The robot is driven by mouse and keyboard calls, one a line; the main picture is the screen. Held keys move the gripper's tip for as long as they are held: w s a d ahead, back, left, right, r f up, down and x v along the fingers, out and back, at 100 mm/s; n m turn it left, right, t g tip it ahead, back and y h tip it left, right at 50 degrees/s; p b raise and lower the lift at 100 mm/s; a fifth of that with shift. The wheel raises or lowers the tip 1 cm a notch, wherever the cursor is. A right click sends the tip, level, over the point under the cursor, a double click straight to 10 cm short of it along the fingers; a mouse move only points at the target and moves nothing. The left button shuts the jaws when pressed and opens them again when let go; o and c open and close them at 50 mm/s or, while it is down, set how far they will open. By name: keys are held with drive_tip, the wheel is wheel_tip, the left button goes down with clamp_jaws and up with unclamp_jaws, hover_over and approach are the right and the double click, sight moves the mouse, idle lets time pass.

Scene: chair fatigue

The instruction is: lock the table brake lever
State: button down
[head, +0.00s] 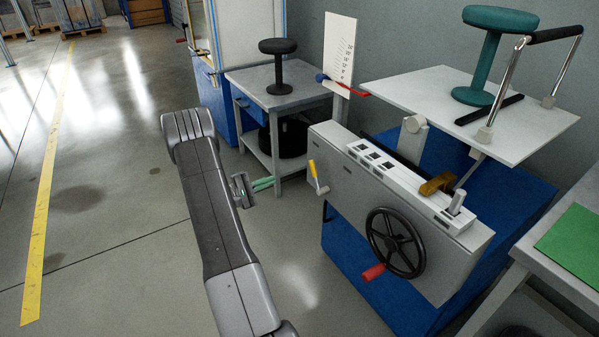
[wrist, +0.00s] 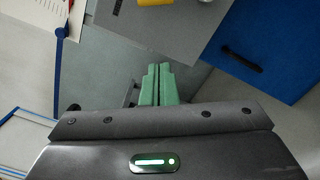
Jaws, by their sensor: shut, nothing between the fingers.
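A small yellow lever (head: 314,172) with a pale lower end sticks out from the left end of the grey machine housing (head: 365,190); I cannot tell for sure that it is the table brake lever. A yellow part (wrist: 155,3) shows at the top edge of the wrist view, on a grey face. My gripper (head: 265,184) has green fingers and is left of the yellow lever, apart from it. In the wrist view my gripper (wrist: 158,70) has its fingers together, empty, pointing toward the grey housing.
A black handwheel (head: 396,243) with a red grip is on the housing front. A white tilted table (head: 440,95) carries a teal stool (head: 492,50). A grey side table (head: 275,80) with a black stool stands behind. A red lever (head: 345,88) is beside the scale board. Floor at left is clear.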

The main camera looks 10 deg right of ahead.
sight(315, 175)
drive_tip(key=d+r+b, duration=0.1)
drive_tip(key=d+r, duration=0.1)
drive_tip(key=d, duration=0.9)
drive_tip(key=shift+d+b, duration=0.2)
drive_tip(key=shift+b, duration=0.2)
drive_tip(key=shift+a+r+b, duration=0.1)
drive_tip(key=shift+b, duration=0.3)
